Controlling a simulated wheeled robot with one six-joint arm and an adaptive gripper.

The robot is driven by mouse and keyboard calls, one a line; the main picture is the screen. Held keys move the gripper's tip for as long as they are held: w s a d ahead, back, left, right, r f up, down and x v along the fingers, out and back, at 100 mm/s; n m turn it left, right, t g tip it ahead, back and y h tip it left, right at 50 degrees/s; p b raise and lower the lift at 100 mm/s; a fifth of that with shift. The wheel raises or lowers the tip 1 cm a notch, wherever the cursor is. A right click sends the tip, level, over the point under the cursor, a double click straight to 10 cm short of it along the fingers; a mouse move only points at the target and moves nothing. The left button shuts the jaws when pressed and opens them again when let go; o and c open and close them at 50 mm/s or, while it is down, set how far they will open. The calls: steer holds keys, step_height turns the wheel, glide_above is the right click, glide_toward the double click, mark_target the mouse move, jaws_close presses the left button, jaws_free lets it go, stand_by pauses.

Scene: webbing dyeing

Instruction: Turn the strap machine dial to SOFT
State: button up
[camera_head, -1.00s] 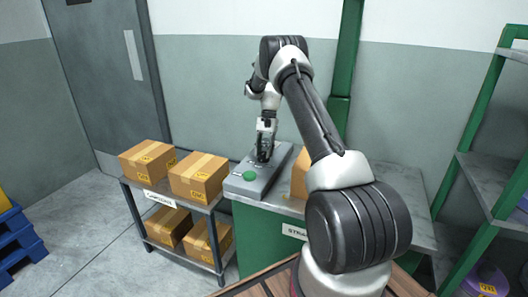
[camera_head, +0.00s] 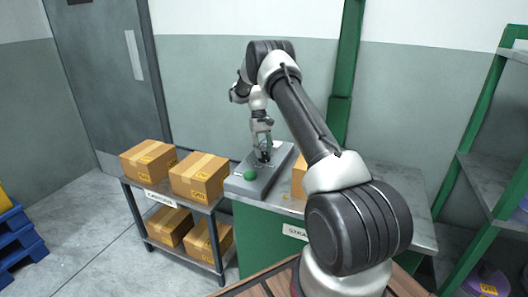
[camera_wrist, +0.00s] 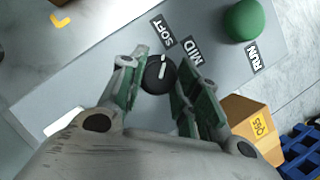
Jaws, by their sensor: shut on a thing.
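The strap machine's grey control panel (camera_head: 268,175) sits on the green-sided bench. In the wrist view, the black round dial (camera_wrist: 155,74) carries a white pointer line. The line points up, about toward the lower end of the SOFT label (camera_wrist: 164,34), with the MID label (camera_wrist: 196,51) to its right. The RUN label (camera_wrist: 257,58) is further right, below the green button (camera_wrist: 243,20). My gripper (camera_head: 264,158) is down at the panel. In the wrist view, its two fingers (camera_wrist: 160,90) stand on either side of the dial, shut on it.
Cardboard boxes (camera_head: 199,175) stand on a low shelf rack left of the bench. Another box (camera_head: 299,178) stands on the bench just right of the panel, partly behind my arm. A green-framed shelf (camera_head: 480,150) is at the right. The bench top (camera_head: 400,205) is clear at the right.

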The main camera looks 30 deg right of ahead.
steer(key=shift+n, duration=0.3)
steer(key=o, duration=1)
steer(key=v, duration=1.2)
steer(key=shift+a, duration=0.15)
